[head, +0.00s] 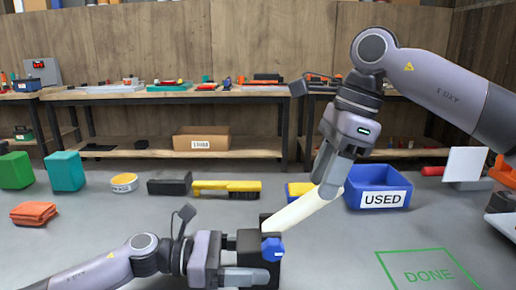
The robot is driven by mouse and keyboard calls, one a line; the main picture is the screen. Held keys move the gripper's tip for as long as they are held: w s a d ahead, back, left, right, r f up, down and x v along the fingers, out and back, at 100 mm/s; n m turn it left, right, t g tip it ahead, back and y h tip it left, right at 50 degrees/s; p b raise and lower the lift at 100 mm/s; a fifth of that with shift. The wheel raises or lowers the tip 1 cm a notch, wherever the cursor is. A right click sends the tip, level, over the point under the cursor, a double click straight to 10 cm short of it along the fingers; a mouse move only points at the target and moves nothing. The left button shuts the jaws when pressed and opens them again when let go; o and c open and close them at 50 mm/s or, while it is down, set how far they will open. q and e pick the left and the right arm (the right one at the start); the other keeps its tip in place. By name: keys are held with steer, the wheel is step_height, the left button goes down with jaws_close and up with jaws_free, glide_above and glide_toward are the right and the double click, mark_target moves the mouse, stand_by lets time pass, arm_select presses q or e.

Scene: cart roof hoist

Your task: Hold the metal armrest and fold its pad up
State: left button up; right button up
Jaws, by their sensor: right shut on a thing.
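The armrest shows at the lower middle as a dark block (270,240) with a blue knob (272,249) on its front. A long cream pad (303,210) runs from the block up to the right, tilted. My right gripper (328,189) comes down from above and is shut on the pad's upper right end. My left gripper (246,262) reaches in from the left, low, with its fingers at the dark block. The overlap hides whether they close on it.
A green DONE outline (428,274) marks clear surface at the lower right. A yellow brush (226,188), a black block (169,186), a tape roll (124,182) and orange cloths (34,213) lie behind and left.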

mark_target(308, 197)
steer(key=shift+a+r, duration=0.1)
steer(key=shift+r, duration=0.05)
steer(key=shift+a+r, duration=0.65)
stand_by(0.5)
steer(key=shift+s+a+r, duration=0.1)
steer(key=shift+a+r, duration=0.4)
steer(key=shift+a, duration=0.1)
steer(key=shift+a+r, duration=0.45)
steer(key=shift+a, duration=0.3)
stand_by(0.4)
